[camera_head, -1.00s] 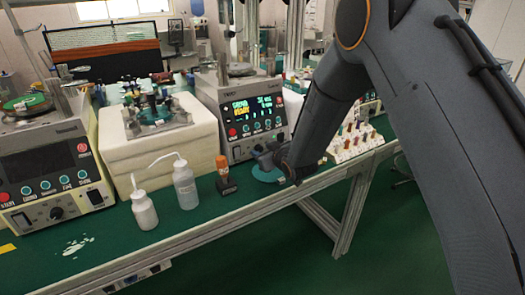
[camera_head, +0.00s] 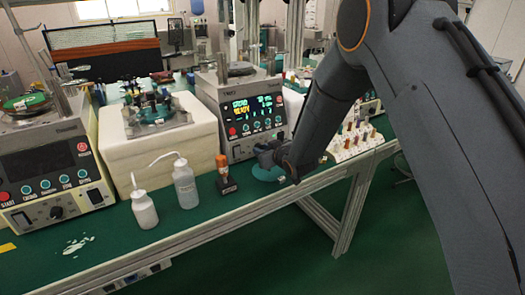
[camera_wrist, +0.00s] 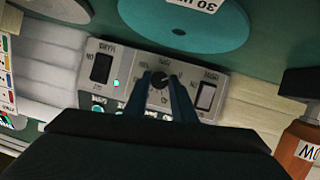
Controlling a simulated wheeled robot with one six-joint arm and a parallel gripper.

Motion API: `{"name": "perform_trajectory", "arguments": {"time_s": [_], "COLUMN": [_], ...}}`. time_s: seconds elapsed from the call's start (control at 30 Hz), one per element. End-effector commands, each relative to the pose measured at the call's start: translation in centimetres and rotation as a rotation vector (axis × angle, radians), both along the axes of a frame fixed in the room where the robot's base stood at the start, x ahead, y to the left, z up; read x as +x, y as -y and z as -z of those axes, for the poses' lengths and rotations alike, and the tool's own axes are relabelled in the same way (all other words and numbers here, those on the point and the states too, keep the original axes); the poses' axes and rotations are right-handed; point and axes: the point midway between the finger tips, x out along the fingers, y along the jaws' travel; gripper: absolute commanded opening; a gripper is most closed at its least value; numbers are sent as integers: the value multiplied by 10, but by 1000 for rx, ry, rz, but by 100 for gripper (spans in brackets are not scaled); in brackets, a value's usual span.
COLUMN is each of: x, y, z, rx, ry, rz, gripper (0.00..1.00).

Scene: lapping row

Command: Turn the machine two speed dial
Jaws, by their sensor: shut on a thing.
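The speed dial (camera_wrist: 159,80) is a small black round knob on a pale control panel in the wrist view. My gripper (camera_wrist: 161,86) has one dark finger on each side of it and is shut on it. In the head view machine two (camera_head: 240,115) is a grey box with a lit black display and a row of buttons. My gripper (camera_head: 266,153) is at its lower front there, and the arm and gripper hide the dial.
A green disc (camera_wrist: 185,25) lies in front of the panel. An orange-capped bottle (camera_head: 224,172) and two white bottles (camera_head: 144,210) (camera_head: 186,186) stand on the green bench.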

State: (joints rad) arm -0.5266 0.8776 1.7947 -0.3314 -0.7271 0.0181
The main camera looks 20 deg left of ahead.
Motion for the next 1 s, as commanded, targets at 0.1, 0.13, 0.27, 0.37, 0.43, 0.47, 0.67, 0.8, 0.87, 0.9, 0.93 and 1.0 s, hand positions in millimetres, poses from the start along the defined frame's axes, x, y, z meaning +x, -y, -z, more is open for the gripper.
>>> {"name": "perform_trajectory", "arguments": {"time_s": [0.1, 0.13, 0.27, 0.37, 0.43, 0.47, 0.67, 0.8, 0.87, 0.9, 0.93, 1.0], "x": [1, 2, 3, 3, 4, 4, 5, 6, 7, 7, 7, 7], "y": [1, 2, 3, 3, 4, 4, 5, 6, 6, 6, 6, 7], "z": [0, 0, 0, -1, 0, 0, 0, 1, 2, 2, 2, 3], "rx": [44, 58, 127, 187, 230, 248, 371, 459, 496, 521, 539, 582], "ry": [-51, -67, -149, -219, -270, -292, -437, -539, -581, -610, -632, -684], "rz": [1, 2, 3, 1, 2, 2, 1, 2, 2, 2, 2, 1], "gripper": [1, 1, 1, 1, 1, 1, 1, 1, 1, 1, 1, 1]}}
